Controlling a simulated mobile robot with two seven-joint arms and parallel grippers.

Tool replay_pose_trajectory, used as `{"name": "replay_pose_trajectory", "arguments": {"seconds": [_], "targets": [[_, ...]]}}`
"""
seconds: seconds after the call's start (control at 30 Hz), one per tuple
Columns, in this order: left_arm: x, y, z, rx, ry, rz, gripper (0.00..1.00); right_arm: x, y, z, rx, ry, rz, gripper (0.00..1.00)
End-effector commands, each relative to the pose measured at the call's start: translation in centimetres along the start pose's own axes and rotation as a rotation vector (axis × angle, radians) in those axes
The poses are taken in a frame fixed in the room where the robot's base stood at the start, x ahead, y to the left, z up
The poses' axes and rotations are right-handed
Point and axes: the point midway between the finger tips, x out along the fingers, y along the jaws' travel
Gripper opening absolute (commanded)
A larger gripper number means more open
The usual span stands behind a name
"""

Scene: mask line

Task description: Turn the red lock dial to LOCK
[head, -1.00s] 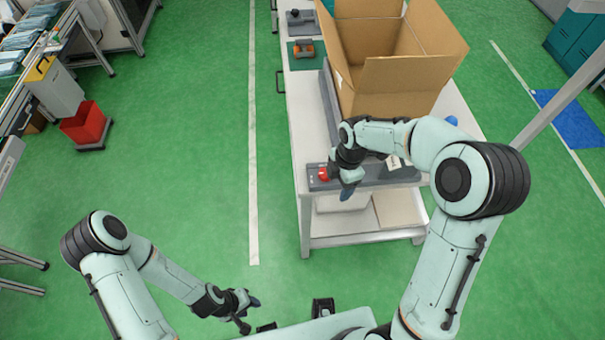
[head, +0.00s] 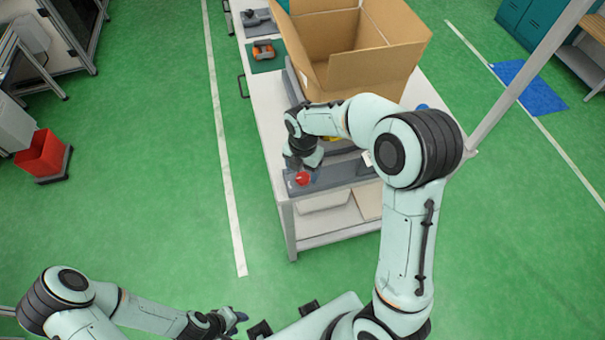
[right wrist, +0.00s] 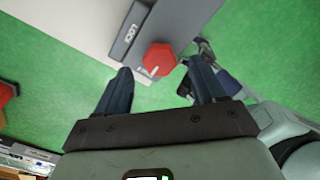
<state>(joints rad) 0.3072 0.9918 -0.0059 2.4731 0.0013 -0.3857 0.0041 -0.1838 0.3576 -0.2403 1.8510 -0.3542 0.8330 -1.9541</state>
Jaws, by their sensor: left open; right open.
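The red lock dial (head: 303,178) sits on the grey panel at the table's near end. In the right wrist view the dial (right wrist: 160,58) shows a white pointer line aimed towards the lower left, away from the LOCK lettering (right wrist: 131,34) on the grey panel (right wrist: 124,42). My right gripper (head: 308,166) is open close to the dial. In the right wrist view the dial appears just beyond the gap between the fingertips (right wrist: 160,72); contact cannot be made out. My left gripper (head: 238,317) is open and empty, low in the head view, away from the table.
An open cardboard box (head: 360,50) stands on the white table (head: 262,105), behind the panel. An orange device (head: 263,50) lies on a green mat at the far left of the table. A red bin (head: 42,153) stands on the floor at left.

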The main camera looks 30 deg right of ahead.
Motion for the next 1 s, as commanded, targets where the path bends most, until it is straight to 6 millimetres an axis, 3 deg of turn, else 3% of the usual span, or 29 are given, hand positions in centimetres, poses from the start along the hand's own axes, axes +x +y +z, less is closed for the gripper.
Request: {"name": "replay_pose_trajectory", "arguments": {"seconds": [0.2, 0.53, 0.57, 0.7, 0.73, 1.0], "targets": [[0.2, -0.1, 0.1, -0.001, -0.002, -0.001, 0.43, 2.4, 0.0, 0.0, 0.000, 0.000, 0.000, 0.69], [0.2, -0.1, 0.1, -0.001, -0.002, -0.001, 0.43, 2.7, 0.0, 0.0, 0.001, 0.000, 0.001, 0.69], [0.2, -0.1, 0.1, -0.001, -0.002, -0.001, 0.43, 2.7, 0.0, 0.0, 0.001, 0.000, 0.001, 0.66], [0.2, -0.1, 0.1, 0.000, -0.002, -0.001, 0.43, 2.7, 0.0, 0.0, 0.001, 0.000, 0.001, 0.21], [0.2, -0.1, 0.1, -0.001, -0.002, -0.001, 0.43, 2.7, 0.0, 0.0, 0.001, 0.000, 0.001, 0.13], [0.3, -0.1, 0.1, -0.001, -0.002, -0.001, 0.43, 2.7, 0.0, 0.0, 0.019, 0.000, 0.001, 0.14]]}}
